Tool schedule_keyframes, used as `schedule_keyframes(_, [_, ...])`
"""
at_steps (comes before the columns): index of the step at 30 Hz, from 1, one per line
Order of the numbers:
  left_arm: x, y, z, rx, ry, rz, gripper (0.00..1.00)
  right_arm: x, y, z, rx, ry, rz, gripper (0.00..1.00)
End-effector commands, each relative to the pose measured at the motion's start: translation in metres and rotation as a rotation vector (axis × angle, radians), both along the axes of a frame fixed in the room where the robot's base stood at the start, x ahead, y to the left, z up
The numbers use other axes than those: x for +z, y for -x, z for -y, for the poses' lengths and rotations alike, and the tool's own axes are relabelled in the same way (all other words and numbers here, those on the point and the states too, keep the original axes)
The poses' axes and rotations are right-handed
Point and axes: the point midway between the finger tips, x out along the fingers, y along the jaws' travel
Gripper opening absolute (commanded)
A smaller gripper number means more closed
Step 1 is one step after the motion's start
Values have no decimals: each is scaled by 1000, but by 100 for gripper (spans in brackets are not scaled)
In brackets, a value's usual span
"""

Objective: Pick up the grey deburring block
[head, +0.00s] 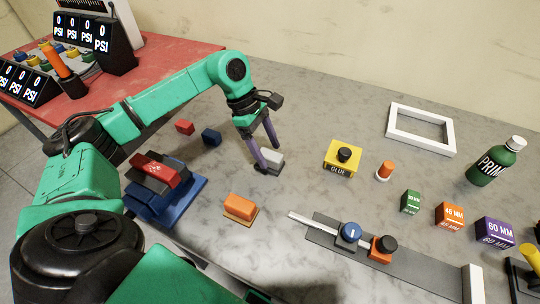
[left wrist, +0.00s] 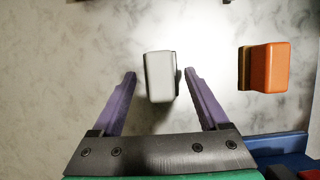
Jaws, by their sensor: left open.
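The grey deburring block (head: 270,158) lies on the grey marbled table, near the middle of the head view. It is a light grey block on a darker base. My left gripper (head: 264,156) is open and reaches down over it, its purple fingers close to the block. In the left wrist view the block (left wrist: 161,76) appears between and just beyond the two open fingertips (left wrist: 160,73), with a gap on each side. Whether the fingertips are level with it is hard to tell. My right gripper is not in view.
An orange block (head: 240,207) sits in front of the grey one. A grey rail fixture (head: 400,269) lies front right.

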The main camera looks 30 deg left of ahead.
Motion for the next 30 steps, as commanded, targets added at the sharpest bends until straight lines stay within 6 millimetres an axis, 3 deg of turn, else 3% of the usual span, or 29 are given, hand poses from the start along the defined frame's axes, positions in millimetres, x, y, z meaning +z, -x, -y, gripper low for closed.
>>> schedule_keyframes(3, [-13,0,7,-1,0,-2,78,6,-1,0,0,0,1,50])
schedule_keyframes(9, [-17,0,7,1,1,2,78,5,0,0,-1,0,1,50])
schedule_keyframes(11, [-17,0,7,0,0,1,58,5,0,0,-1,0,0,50])
schedule_keyframes(15, [-17,0,7,0,0,1,5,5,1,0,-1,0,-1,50])
schedule_keyframes(16, [-17,0,7,0,0,1,0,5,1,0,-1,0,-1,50])
schedule_keyframes(26, [-13,-1,7,0,1,2,0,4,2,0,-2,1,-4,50])
schedule_keyframes(30, [2,-1,7,1,2,4,0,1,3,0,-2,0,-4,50])
